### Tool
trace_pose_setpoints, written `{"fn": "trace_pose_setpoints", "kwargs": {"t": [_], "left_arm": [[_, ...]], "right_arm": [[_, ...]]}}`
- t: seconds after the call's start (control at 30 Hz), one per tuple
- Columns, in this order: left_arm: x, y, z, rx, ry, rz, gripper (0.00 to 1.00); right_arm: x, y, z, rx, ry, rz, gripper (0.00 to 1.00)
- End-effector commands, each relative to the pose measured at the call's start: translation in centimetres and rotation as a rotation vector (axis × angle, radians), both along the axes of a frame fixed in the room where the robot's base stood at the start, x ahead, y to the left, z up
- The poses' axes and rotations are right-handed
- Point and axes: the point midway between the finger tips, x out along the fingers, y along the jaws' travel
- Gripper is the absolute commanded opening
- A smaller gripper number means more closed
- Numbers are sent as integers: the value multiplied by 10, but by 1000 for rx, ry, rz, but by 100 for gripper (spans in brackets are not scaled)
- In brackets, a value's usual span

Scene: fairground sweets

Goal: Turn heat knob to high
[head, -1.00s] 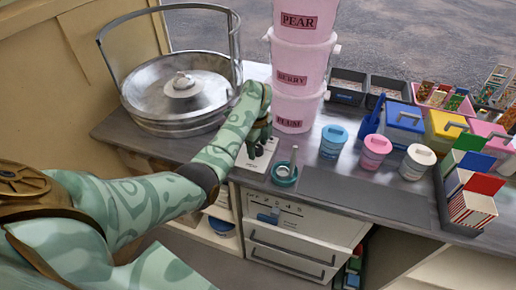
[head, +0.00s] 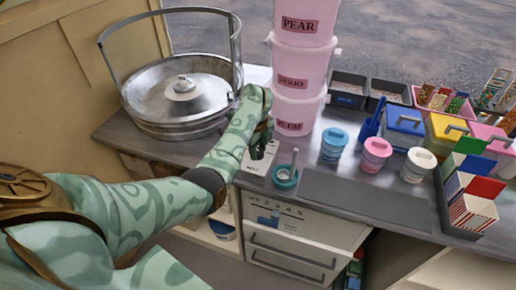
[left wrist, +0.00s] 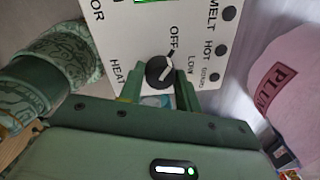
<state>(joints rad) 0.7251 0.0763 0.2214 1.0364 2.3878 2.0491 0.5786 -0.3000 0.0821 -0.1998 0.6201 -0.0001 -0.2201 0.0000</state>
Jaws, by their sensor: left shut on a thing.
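The heat knob (left wrist: 160,72) is a dark round knob with a white pointer mark, on a white control panel (left wrist: 148,32). In the left wrist view its mark slants up and right, roughly between the words OFF and LOW. A HIGH label cannot be made out. My left gripper (left wrist: 160,88) has a green finger on each side of the knob and is shut on it. In the head view the panel (head: 258,170) lies on the counter, and my left gripper (head: 259,150) hides the knob. My right gripper is not in view.
A round metal floss pan (head: 150,118) stands left of the gripper. Stacked pink tubs (head: 297,92) stand close behind it on the right. A teal dish (head: 285,180) with a stick is just right of the panel. A bare grey mat (head: 360,198) lies farther right.

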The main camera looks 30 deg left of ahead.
Motion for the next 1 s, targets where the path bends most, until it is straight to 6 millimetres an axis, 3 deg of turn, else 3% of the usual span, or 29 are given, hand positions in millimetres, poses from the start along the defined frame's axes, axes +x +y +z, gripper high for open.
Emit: {"fn": "trace_pose_setpoints", "kwargs": {"t": [1.0], "left_arm": [[1,0,2,-2,-2,-934,11]], "right_arm": [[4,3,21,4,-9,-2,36]]}}
